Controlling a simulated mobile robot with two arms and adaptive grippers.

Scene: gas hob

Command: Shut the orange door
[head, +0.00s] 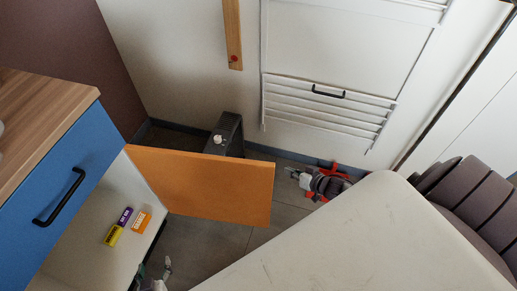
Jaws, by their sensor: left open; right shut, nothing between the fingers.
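The orange door (210,184) stands wide open in the head view. Its left edge meets the low cabinet (90,220), and its free edge points right into the room. The cabinet's pale interior is exposed. My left gripper (155,269) is open at the bottom edge of the view, just right of the cabinet opening and below the door; most of it is cut off. My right gripper (292,172) is shut and empty, to the right of the door's free edge and apart from it in the picture.
Small purple (125,216), orange (141,221) and yellow (113,235) boxes lie inside the cabinet. A blue drawer (60,180) is above. A dark heater (228,134) stands behind the door. A white table (370,245) fills the lower right. Grey floor (215,236) shows between.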

